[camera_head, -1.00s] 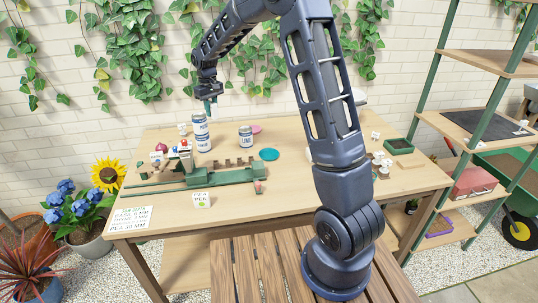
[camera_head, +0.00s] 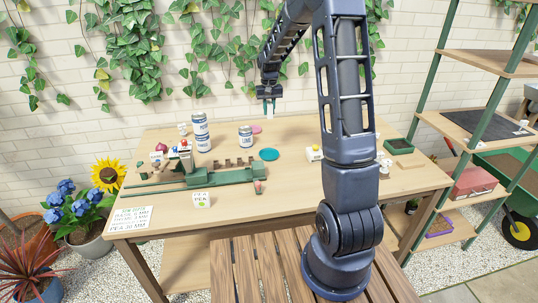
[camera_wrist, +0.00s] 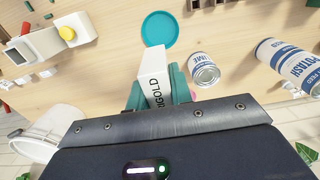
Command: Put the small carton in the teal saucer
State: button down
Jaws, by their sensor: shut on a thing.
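My gripper (camera_head: 269,102) hangs above the back of the table, its teal fingers shut on a small white carton (camera_wrist: 155,78). The carton's lettering is partly hidden; "IGOLD" is readable in the wrist view. In the head view the carton shows only as a small pale piece below the fingers. The round teal saucer (camera_head: 269,154) lies flat and empty on the table, below the gripper and nearer the front. In the wrist view the saucer (camera_wrist: 160,28) is just beyond the carton's end, apart from it.
A small lime tin (camera_head: 245,136) and a tall potash tin (camera_head: 201,132) stand left of the saucer. A pink saucer (camera_head: 256,129) lies behind. A green rail-like fixture (camera_head: 215,177) is at front left. A white box with a yellow knob (camera_head: 314,153) stands at right.

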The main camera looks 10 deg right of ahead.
aim_at(269, 155)
notch_tip(269, 155, down, 22)
jog(key=shift+r, duration=0.2)
dwell(0.5)
jog(key=shift+f, duration=0.1)
jog(key=c, duration=1.3)
grip_release()
jog(key=shift+o, duration=0.2)
